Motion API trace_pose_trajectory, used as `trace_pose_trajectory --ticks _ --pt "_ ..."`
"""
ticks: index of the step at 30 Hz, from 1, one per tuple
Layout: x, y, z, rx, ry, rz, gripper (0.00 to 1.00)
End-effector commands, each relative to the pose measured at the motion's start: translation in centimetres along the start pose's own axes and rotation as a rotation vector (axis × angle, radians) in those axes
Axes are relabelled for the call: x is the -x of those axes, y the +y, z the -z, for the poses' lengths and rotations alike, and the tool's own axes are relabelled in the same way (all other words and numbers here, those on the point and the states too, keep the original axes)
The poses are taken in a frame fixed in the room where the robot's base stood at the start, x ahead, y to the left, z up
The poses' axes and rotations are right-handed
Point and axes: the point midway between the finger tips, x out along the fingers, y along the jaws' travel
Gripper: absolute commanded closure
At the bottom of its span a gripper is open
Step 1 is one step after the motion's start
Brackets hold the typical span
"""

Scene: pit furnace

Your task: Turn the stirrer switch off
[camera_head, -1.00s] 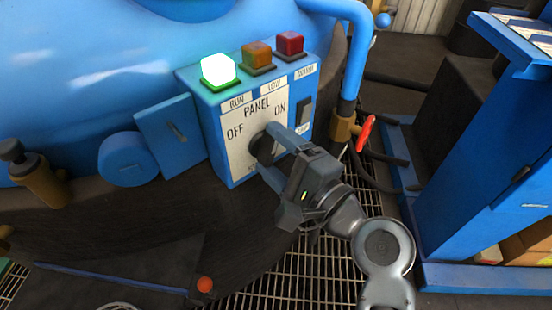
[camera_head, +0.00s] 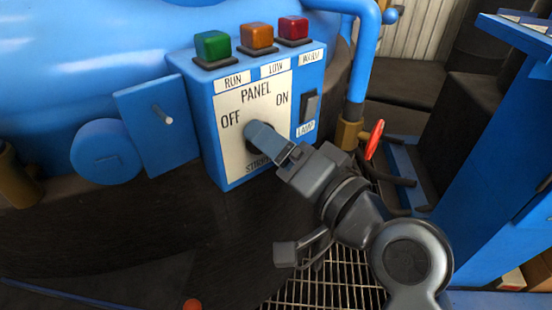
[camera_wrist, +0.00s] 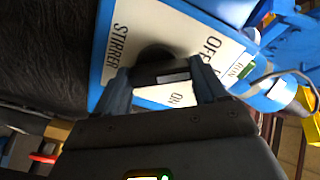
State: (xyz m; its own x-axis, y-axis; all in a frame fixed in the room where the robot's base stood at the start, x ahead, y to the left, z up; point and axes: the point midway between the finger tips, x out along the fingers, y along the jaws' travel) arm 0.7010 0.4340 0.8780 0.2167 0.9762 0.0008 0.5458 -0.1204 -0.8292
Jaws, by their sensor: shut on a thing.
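The stirrer switch is a dark round knob (camera_head: 263,153) on the white face of the blue control panel (camera_head: 226,142). OFF is printed at its upper left, ON at its upper right, and STIRRER below, partly covered. My gripper (camera_head: 258,139) is shut on the knob, and its fingers hide much of it. In the wrist view the knob (camera_wrist: 155,56) sits between the two fingers, with a pale mark on its grip. The green RUN lamp (camera_head: 213,45) on top of the panel is unlit. Which label the knob points at is hard to tell.
An orange lamp (camera_head: 257,36) and a red lamp (camera_head: 293,28) sit beside the green one. A black LAMP rocker (camera_head: 309,107) is right of the knob. A blue pipe (camera_head: 360,72) and red valve handle (camera_head: 374,139) stand close on the right.

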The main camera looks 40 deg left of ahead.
Motion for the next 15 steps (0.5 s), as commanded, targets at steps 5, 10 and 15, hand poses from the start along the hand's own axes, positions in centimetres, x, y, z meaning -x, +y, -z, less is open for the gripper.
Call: trace_pose_trajectory --ticks 5,10,15 --pt "0.02 0.33 -0.29 0.102 -0.003 -0.002 0.59" --pt "0.01 0.30 -0.28 0.166 -0.003 -0.003 0.59" --pt "0.01 0.24 -0.25 0.197 -0.004 -0.003 0.59"
